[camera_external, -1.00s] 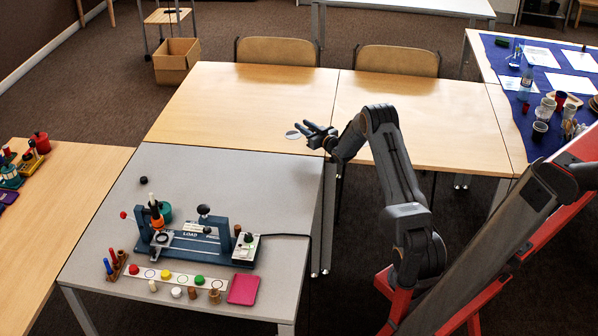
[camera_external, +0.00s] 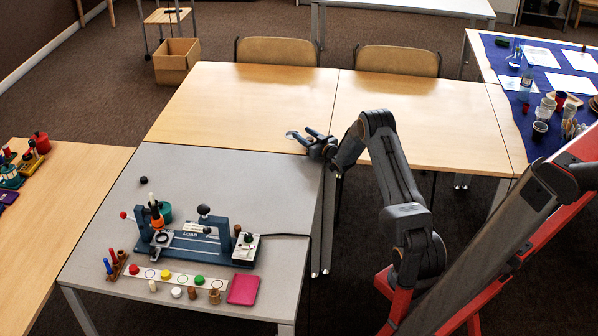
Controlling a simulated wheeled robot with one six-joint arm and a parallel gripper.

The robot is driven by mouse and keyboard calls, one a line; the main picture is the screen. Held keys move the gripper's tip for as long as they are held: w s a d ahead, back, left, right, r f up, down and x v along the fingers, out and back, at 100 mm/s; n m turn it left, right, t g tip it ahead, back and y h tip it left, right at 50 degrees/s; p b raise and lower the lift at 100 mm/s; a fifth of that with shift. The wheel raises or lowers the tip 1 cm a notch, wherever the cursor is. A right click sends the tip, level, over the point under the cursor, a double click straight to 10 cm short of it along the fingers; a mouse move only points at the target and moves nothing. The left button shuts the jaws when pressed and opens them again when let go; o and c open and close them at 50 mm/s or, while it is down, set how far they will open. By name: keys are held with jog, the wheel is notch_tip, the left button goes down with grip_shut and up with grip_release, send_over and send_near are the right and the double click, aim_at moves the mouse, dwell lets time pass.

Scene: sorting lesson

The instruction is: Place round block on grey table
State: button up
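My gripper (camera_external: 298,136) is at the near edge of the wooden table, close to the back right corner of the grey table (camera_external: 240,180). Its fingers point left and are small in the view. They cover the spot of a pale flat disc on the wooden table, and I cannot tell whether they are apart or closed on it. Round pieces on the grey table include a small black one (camera_external: 143,180) and a red one (camera_external: 123,214). Which piece is the round block is not clear.
A blue fixture (camera_external: 190,243) stands on the grey table, with a white strip of coloured discs (camera_external: 165,274) and a pink pad (camera_external: 243,290) in front. The back right of the grey table is clear. Two chairs (camera_external: 277,50) stand behind the wooden table (camera_external: 240,95).

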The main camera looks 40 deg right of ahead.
jog(key=shift+o, duration=0.5)
jog(key=s, duration=0.7)
jog(key=shift+s+a+r, duration=0.3)
jog(key=shift+s+a, duration=0.05)
jog(key=shift+s, duration=0.05)
